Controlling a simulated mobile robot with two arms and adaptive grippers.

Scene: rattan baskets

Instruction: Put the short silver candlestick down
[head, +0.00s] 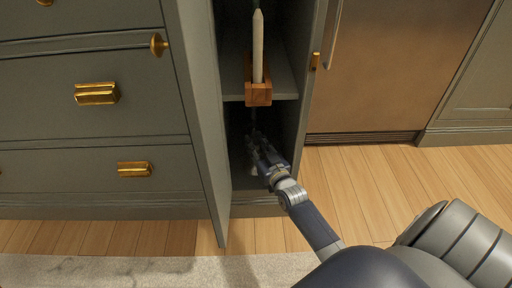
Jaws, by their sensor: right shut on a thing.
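My right gripper (259,143) reaches into the dark lower compartment of the open cabinet (290,160), below its shelf. It is shut on the short silver candlestick. The candlestick is mostly hidden by the fingers and the shadow. A small pale patch shows just left of the gripper, too dim to make out. I cannot tell whether the candlestick touches the compartment floor. My left gripper is out of view.
A wooden holder (258,94) with a tall pale tapered piece (257,45) stands on the shelf (283,84) above my gripper. The open cabinet door (205,130) stands close on the left. Drawers are further left, a bronze appliance front (390,60) right.

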